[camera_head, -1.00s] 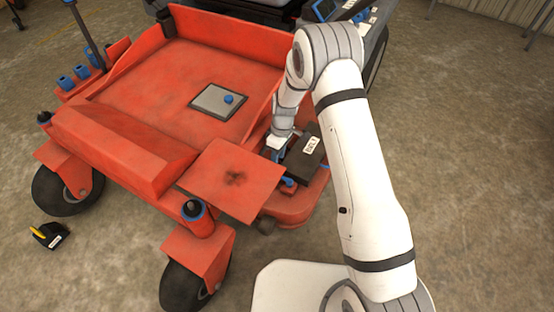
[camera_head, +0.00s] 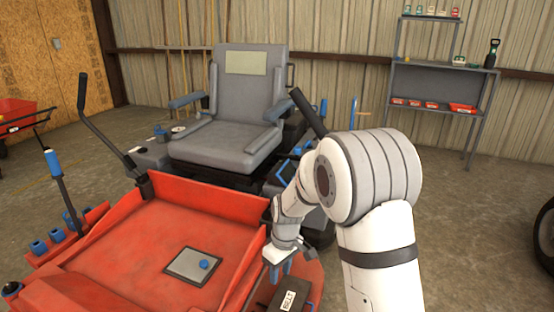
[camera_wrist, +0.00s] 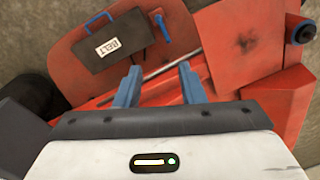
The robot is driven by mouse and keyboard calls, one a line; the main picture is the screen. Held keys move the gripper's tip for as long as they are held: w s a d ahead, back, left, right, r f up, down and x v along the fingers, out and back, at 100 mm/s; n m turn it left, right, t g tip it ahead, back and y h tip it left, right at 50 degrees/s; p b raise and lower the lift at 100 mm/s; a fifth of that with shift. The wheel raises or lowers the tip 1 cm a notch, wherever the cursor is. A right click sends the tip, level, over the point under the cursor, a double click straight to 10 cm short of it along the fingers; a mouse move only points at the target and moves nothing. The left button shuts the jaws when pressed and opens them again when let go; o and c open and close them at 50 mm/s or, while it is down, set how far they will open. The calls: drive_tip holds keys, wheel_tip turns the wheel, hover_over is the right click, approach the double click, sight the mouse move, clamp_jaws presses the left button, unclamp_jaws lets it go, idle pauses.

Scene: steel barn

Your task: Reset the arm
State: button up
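My white arm reaches forward over the right side of a red riding mower (camera_head: 150,235). My gripper (camera_head: 281,268) is above the mower's right side, next to a dark box cover labelled BELT (camera_head: 288,295). In the wrist view, the blue fingers of my gripper (camera_wrist: 160,82) stand apart with nothing between them. The BELT cover (camera_wrist: 115,40), with a blue handle, lies on the red deck beyond the fingertips. In the head view my gripper's fingers are small and partly covered by my arm.
A metal shelf unit (camera_head: 440,85) with small items stands at the back right. A red cart (camera_head: 20,115) is at the left. Concrete floor is open at the right.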

drive_tip(key=s+d+r+m+t+p, duration=0.15)
drive_tip(key=s+d+r+p, duration=0.3)
drive_tip(key=r, duration=0.85)
drive_tip(key=s+d+r+m+p, duration=0.35)
drive_tip(key=s+r+p, duration=0.25)
drive_tip(key=r, duration=0.6)
drive_tip(key=s+d+r+m+t+p, duration=0.1)
drive_tip(key=s+d+r+m+p, duration=0.1)
drive_tip(key=s+d+r+p, duration=0.1)
drive_tip(key=s+d+r+m+h+p, duration=0.1)
drive_tip(key=s+d+r+m+p, duration=0.1)
drive_tip(key=s+r+p, duration=0.3)
drive_tip(key=s+d+r, duration=0.1)
drive_tip(key=s+r, duration=0.2)
drive_tip(key=r, duration=0.1)
drive_tip(key=shift+s+d+t, duration=0.15)
drive_tip(key=shift+s+t, duration=0.15)
drive_tip(key=shift+t, duration=0.05)
drive_tip(key=shift+r, duration=0.1)
